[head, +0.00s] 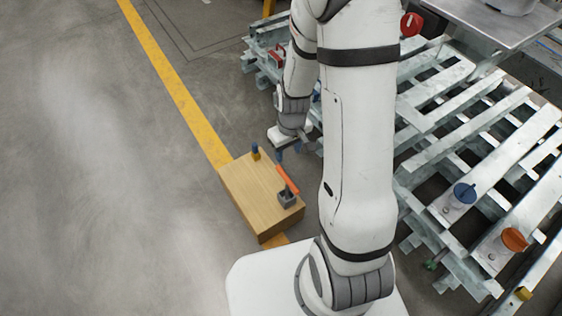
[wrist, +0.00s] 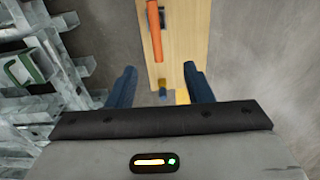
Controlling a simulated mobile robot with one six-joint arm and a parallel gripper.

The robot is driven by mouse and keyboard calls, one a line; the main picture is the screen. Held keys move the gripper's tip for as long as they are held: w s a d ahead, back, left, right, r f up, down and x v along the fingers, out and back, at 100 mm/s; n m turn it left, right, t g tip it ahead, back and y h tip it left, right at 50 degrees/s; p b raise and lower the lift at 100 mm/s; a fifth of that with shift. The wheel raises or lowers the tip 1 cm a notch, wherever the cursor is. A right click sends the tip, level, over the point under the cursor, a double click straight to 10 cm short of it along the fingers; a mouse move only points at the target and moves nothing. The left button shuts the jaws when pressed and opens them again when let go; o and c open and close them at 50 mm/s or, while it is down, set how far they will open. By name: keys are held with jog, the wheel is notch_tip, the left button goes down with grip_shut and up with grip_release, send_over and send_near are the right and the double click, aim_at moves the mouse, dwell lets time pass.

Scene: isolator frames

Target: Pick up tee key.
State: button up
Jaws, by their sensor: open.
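An orange bar (head: 287,179), which looks like the tee key's handle, stands over a small dark grey holder (head: 287,200) on a wooden block (head: 248,185). The bar also shows in the wrist view (wrist: 155,25), at the top, lengthwise. Any shaft below the bar is hidden. My gripper (head: 289,151) is open and empty above the far right edge of the wooden block. In the wrist view its two blue fingers (wrist: 157,78) stand apart, and the bar lies beyond their tips, roughly in line with the gap.
A small blue and yellow piece (head: 255,152) stands at the block's far end. A pale metal slatted frame (head: 470,125) stands at the right, bearing a blue knob (head: 464,192) and an orange knob (head: 514,239). The floor left of the block is clear.

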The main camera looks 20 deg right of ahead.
jog(key=n+p, duration=0.2)
jog(key=p, duration=0.1)
send_near(288, 179)
jog(key=f, duration=0.5)
jog(key=shift+s+d+f, duration=0.1)
jog(key=shift+s+f, duration=0.05)
jog(key=shift+s, duration=0.15)
notch_tip(288, 179, down, 2)
jog(key=shift+f+b, duration=0.2)
jog(key=shift+b, duration=0.95)
jog(key=f+b, duration=0.1)
jog(key=f, duration=0.1)
jog(key=w+f+b, duration=0.1)
jog(key=f+b, duration=0.1)
jog(key=shift+a+f, duration=0.15)
jog(key=shift+a, duration=0.1)
jog(key=shift+f+b, duration=0.5)
jog(key=shift+b, duration=0.1)
jog(key=shift+r, duration=0.1)
grip_shut()
